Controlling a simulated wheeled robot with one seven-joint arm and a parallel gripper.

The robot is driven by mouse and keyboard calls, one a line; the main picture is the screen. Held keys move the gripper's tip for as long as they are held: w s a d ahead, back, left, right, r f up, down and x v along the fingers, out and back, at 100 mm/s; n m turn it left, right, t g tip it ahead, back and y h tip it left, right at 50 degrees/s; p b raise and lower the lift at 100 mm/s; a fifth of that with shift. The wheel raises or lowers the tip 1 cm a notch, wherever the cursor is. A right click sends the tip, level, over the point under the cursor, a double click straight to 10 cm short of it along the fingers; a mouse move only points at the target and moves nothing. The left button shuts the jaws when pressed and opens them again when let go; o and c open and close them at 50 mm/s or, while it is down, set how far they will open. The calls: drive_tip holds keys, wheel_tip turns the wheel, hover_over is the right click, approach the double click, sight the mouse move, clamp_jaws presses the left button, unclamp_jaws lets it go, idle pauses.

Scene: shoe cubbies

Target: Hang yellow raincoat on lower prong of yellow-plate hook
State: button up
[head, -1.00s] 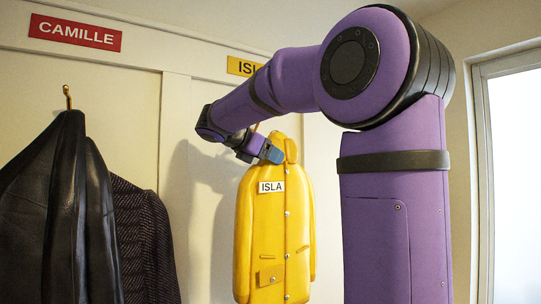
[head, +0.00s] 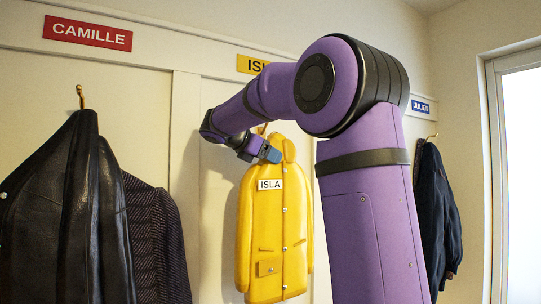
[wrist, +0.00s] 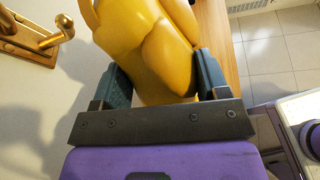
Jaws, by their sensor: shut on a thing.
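The yellow raincoat (head: 272,230) with an ISLA label hangs upright from my gripper (head: 268,152) in front of the white panel. In the wrist view my gripper (wrist: 161,66) is shut on the raincoat (wrist: 165,45), with one finger on each side of it. The yellow ISLA plate (head: 250,65) is on the rail above, partly hidden by my arm. In the wrist view a brass hook (wrist: 42,38) on a wooden base is at the upper left, apart from the raincoat. Its lower prong is hard to make out in the head view.
At left, a dark leather coat (head: 75,215) and a dark knit coat (head: 158,240) hang under the red CAMILLE plate (head: 87,33). At right, a dark blue coat (head: 436,215) hangs under the blue JULIEN plate (head: 421,106). Tiled floor (wrist: 270,45) shows below.

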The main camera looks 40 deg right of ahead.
drive_tip(key=shift+w+d+f, duration=0.2)
drive_tip(key=shift+w, duration=0.6)
drive_tip(key=shift+w+d+f, duration=0.2)
drive_tip(key=shift+w, duration=0.65)
drive_tip(key=shift+w+d+f, duration=0.2)
drive_tip(key=shift+w, duration=0.6)
drive_tip(key=shift+f, duration=0.1)
drive_tip(key=o, duration=1.6)
drive_tip(key=shift+a, duration=0.1)
drive_tip(key=v, duration=1)
drive_tip(key=shift+a+r, duration=0.2)
drive_tip(key=shift+a, duration=0.1)
